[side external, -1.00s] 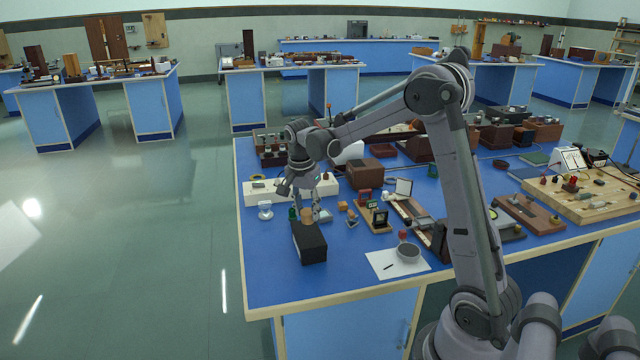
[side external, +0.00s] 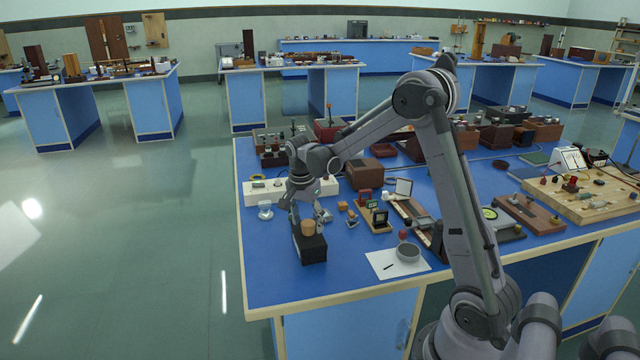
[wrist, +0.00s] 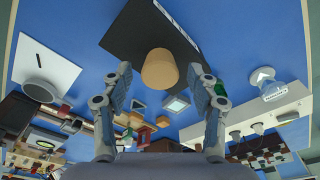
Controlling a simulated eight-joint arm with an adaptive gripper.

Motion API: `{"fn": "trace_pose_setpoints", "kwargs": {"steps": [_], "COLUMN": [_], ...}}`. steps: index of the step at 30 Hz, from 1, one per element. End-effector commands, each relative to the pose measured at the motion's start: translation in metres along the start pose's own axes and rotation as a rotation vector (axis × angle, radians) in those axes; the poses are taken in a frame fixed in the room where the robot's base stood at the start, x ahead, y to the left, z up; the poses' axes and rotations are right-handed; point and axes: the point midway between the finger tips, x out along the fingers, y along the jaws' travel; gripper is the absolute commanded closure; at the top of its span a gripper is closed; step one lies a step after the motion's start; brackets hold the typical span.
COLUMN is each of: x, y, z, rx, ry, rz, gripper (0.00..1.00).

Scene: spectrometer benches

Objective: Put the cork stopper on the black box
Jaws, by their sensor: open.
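The tan cork stopper (side external: 308,227) stands upright on top of the black box (side external: 313,250), near the end closest to my gripper. In the wrist view the cork (wrist: 160,68) shows in front of the black box (wrist: 150,30), between my fingers. My gripper (side external: 307,213) is just above and behind the cork. In the wrist view my gripper (wrist: 158,78) is open, with a visible gap on both sides of the cork. The cork's contact with the box is not clearly seen from the wrist.
A green object (wrist: 207,83) is close behind one finger. A grey bowl (side external: 408,252) on white paper is to the right. The blue bench is clear left of the box.

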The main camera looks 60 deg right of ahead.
Motion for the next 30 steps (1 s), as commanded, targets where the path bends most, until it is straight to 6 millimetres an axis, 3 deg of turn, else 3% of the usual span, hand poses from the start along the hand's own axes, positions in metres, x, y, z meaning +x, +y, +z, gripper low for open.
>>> {"fn": "trace_pose_setpoints", "kwargs": {"steps": [8,21,30], "x": [-0.012,-0.091,-0.121], "y": [0.0,0.0,0.0], "z": [0.0,0.0,0.0], "rx": [0.0,-0.001,-0.001], "ry": [0.0,0.0,0.0], "rz": [0.0,0.0,0.0], "gripper": [0.4,0.4,0.4]}}
